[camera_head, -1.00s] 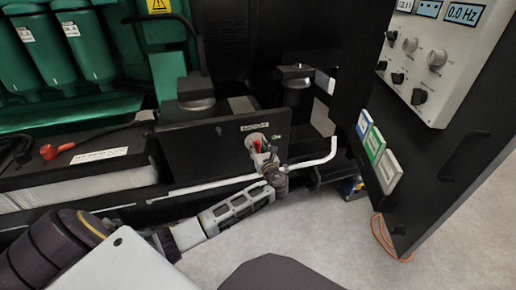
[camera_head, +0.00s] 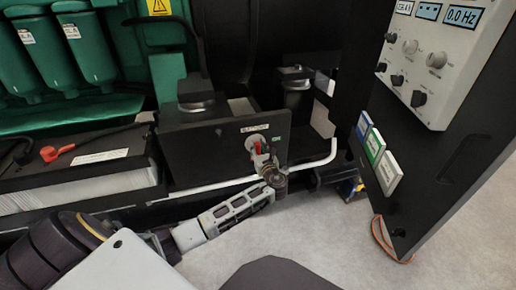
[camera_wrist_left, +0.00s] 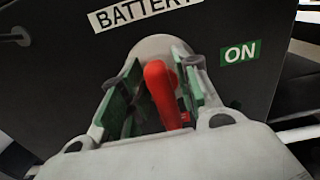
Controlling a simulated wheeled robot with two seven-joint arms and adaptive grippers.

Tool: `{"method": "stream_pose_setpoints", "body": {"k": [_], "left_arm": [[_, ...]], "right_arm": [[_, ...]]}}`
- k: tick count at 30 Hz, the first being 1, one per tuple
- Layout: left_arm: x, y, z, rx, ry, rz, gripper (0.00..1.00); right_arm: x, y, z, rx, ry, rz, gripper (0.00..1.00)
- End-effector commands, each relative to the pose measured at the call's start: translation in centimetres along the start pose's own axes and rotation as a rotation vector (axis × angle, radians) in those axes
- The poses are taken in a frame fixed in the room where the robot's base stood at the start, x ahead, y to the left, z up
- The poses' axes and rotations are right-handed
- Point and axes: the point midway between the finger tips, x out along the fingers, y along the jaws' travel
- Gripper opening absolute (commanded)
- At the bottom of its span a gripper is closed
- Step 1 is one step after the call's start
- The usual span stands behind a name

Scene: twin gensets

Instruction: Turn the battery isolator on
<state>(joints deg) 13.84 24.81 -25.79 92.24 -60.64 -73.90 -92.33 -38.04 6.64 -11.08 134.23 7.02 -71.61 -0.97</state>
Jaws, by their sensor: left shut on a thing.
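The battery isolator has a red handle (camera_wrist_left: 161,92) on a round grey base (camera_wrist_left: 158,47), fixed to a black panel (camera_head: 203,152). A white "BATTERY" label (camera_wrist_left: 140,10) is above it and a green "ON" label (camera_wrist_left: 240,51) is to its upper right. My left gripper (camera_head: 262,158) is at the isolator, shut on the red handle. In the left wrist view its green-padded fingers stand on both sides of the handle (camera_wrist_left: 155,100). The handle points down toward the gripper's palm, slightly tilted. My right gripper is not in view.
A battery (camera_head: 80,175) with a red terminal lead lies at the left. A white pipe (camera_head: 318,163) runs just below and right of the isolator. A control panel door (camera_head: 440,160) stands open at the right.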

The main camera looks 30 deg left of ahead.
Motion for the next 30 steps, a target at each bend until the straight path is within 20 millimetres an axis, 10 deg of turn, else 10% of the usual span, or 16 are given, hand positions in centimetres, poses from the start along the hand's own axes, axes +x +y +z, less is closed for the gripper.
{"method": "stream_pose_setpoints", "body": {"k": [30], "left_arm": [[-0.1, 0.5, -0.3, -0.666, 0.002, 0.002, 0.08]], "right_arm": [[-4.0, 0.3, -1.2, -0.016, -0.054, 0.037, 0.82]]}}
